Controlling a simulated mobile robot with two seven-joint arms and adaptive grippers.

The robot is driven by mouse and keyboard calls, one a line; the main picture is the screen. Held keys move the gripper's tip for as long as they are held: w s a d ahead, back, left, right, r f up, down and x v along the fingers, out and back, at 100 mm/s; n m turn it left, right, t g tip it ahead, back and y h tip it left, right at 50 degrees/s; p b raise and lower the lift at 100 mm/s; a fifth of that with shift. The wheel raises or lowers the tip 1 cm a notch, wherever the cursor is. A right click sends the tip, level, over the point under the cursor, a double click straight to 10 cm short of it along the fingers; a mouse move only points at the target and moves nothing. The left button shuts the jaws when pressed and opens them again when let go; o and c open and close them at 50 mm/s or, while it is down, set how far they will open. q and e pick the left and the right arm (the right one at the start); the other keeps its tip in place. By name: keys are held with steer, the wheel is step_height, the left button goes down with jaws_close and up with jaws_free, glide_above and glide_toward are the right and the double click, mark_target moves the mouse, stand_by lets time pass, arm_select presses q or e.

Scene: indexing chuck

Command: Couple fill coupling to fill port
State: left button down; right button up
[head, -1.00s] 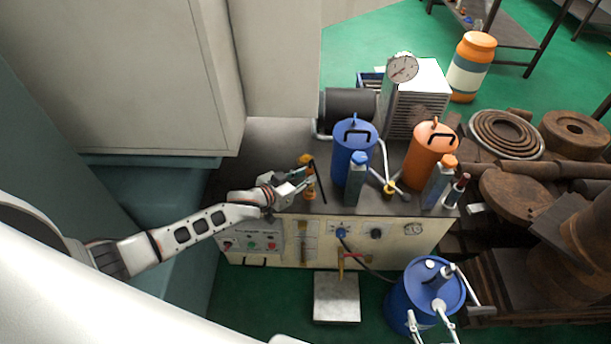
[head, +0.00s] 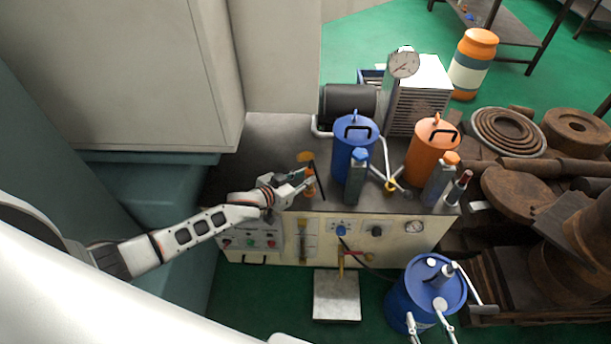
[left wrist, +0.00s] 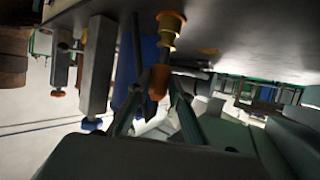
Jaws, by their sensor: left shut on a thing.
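My left gripper (head: 305,181) is at the left front of the machine's dark top. It is shut on a small orange-ended piece, which I take for the fill coupling (left wrist: 158,82). In the left wrist view, which is upside down, the coupling lies between the fingertips (left wrist: 158,95). It lines up with a stepped brass fitting (left wrist: 166,38) with an orange collar on the top, apparently the fill port. The two look end to end, but I cannot tell whether they are joined. My right gripper is not in view.
A thin black rod (head: 319,182) stands close beside the gripper. A blue tank (head: 354,140), a grey bottle with a blue cap (head: 355,182) and an orange tank (head: 428,155) stand to the right. A blue drum (head: 405,300) stands on the floor in front.

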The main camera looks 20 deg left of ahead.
arm_select(q)
steer(key=shift+f+b, duration=0.3)
steer(key=shift+f, duration=0.25)
steer(key=c, duration=1.8)
jaws_free()
steer(key=shift+o, duration=0.2)
steer(key=v, duration=1.2)
steer(key=shift+r, duration=0.15)
